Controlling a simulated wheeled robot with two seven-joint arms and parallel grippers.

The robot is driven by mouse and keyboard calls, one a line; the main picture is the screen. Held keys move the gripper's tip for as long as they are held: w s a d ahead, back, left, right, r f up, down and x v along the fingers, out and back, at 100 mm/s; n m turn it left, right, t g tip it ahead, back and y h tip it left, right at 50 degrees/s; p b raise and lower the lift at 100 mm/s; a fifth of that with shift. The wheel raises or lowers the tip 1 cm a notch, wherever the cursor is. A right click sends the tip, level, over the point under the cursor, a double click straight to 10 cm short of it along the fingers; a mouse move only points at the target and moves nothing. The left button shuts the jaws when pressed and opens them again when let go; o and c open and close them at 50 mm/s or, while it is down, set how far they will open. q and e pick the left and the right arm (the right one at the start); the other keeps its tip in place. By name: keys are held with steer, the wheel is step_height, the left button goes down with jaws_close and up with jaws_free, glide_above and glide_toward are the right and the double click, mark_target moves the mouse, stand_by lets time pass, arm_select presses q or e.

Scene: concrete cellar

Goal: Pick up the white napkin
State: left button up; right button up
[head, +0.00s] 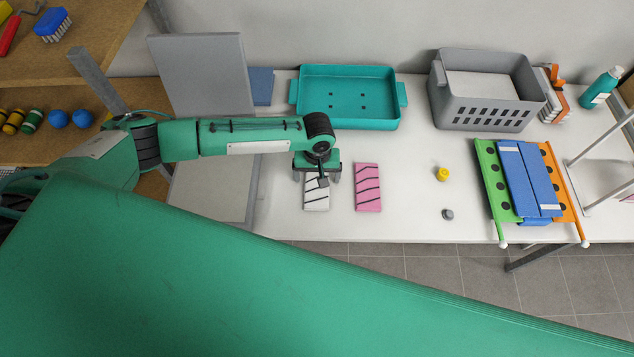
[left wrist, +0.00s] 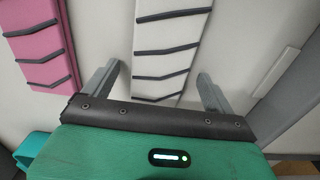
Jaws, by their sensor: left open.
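The white napkin (head: 316,198), with dark wavy stripes, lies on the white table near its front edge. My left gripper (head: 318,177) is above its far end and hides part of it. In the left wrist view the napkin (left wrist: 170,45) lies between the two open fingers of my left gripper (left wrist: 157,85), and nothing is held. I cannot tell how far above the napkin the fingertips are. My right gripper is not in view.
A pink striped napkin (head: 368,187) lies just right of the white one. A teal tray (head: 347,117) stands behind. A grey basket (head: 486,122), a yellow piece (head: 442,174), a grey piece (head: 447,214) and a colourful rack (head: 524,183) are further right. A grey panel (head: 205,75) stands left.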

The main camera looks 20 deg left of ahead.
arm_select(q)
steer(key=c, duration=1.1)
